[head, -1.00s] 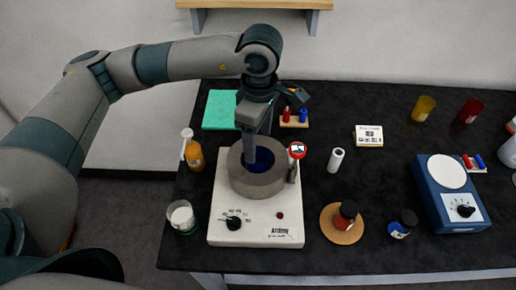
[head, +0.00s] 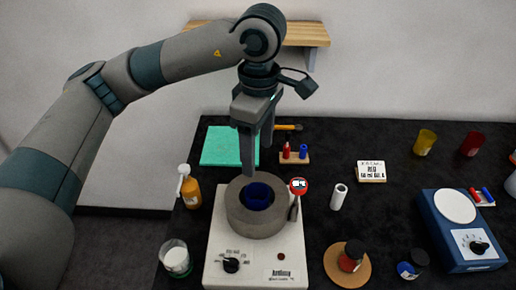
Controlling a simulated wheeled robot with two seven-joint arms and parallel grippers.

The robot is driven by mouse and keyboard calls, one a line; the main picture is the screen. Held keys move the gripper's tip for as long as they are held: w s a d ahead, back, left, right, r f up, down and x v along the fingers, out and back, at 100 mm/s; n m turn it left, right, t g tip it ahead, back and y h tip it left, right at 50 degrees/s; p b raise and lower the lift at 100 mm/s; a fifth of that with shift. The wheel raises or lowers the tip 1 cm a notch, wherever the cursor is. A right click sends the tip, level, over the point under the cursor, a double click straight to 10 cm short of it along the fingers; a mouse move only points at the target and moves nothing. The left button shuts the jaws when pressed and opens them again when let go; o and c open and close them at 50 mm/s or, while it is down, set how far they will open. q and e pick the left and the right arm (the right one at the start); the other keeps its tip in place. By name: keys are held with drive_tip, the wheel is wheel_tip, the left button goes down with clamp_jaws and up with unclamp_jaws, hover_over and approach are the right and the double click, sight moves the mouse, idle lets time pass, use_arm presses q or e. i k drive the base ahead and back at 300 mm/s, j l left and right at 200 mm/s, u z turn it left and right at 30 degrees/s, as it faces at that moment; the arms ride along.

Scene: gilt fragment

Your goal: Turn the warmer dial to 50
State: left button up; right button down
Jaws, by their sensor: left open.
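The warmer (head: 215,250) is a white box with a grey round well on top and a blue cup (head: 257,196) inside the well. Its black dial (head: 231,265) is on the front left, with small printed marks around it that are too small to read for certain. My left gripper (head: 257,165) points down above the well, behind the dial, with its two fingers apart and nothing seen between them. A red-topped thermometer (head: 298,187) stands at the well's right side. My right gripper is not in view.
An orange bottle (head: 190,190) and a glass of white material (head: 176,258) stand left of the warmer. A white cylinder (head: 339,196), a cork coaster (head: 335,262) with a dark jar, and a blue device (head: 450,235) are to the right. A green mat (head: 222,147) lies behind.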

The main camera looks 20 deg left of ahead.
sight(231, 266)
drive_tip(key=u, duration=0.8)
drive_tip(key=k+j+z, duration=0.1)
drive_tip(key=j, duration=0.3)
drive_tip(key=k+j+z, duration=0.1)
drive_tip(key=j, duration=0.25)
drive_tip(key=k+j+z, duration=0.15)
drive_tip(key=j, duration=0.2)
drive_tip(key=k, duration=0.05)
